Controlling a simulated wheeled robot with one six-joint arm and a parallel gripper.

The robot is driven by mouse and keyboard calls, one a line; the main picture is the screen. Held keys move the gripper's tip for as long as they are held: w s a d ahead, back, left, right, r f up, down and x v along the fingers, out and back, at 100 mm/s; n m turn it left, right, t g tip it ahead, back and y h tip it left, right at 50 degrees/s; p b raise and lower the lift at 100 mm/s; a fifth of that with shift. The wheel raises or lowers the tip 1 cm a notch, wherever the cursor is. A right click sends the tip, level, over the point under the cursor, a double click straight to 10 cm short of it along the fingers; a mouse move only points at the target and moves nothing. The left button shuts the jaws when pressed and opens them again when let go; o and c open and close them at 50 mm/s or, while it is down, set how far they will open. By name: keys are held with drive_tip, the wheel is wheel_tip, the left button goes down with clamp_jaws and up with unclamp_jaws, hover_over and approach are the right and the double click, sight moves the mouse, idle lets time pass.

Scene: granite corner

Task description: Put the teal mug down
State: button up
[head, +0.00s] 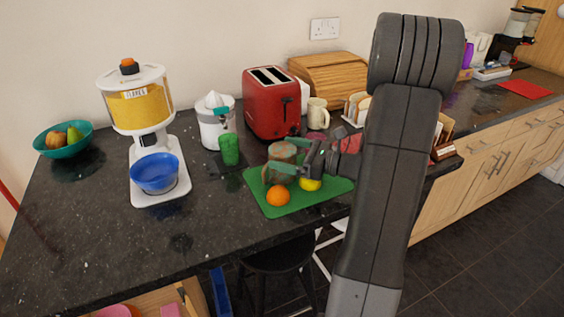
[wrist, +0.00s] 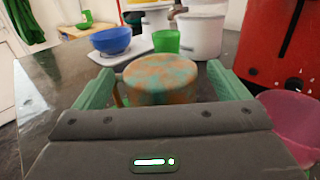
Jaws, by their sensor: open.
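The teal mug (head: 281,155), mottled with rusty brown, looks upright at the back of the green mat (head: 280,205). In the wrist view the mug (wrist: 160,82) is between the two green fingers. My gripper (head: 289,158) reaches in from the right with its fingers apart, one on each side of the mug. In the wrist view my gripper (wrist: 160,73) shows a gap on the left side of the mug; contact on the right is unclear. The mug's base is partly hidden by the finger, so I cannot see clearly whether it touches the mat.
An orange (head: 278,196) and a lemon (head: 310,184) lie on the mat's front part. A green cup (head: 229,149) and a white juicer (head: 215,122) stand left behind. A red toaster (head: 270,103) is behind. A pink bowl (wrist: 291,122) is close on the right. The front left counter is clear.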

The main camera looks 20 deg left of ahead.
drive_tip(key=c, duration=1.4)
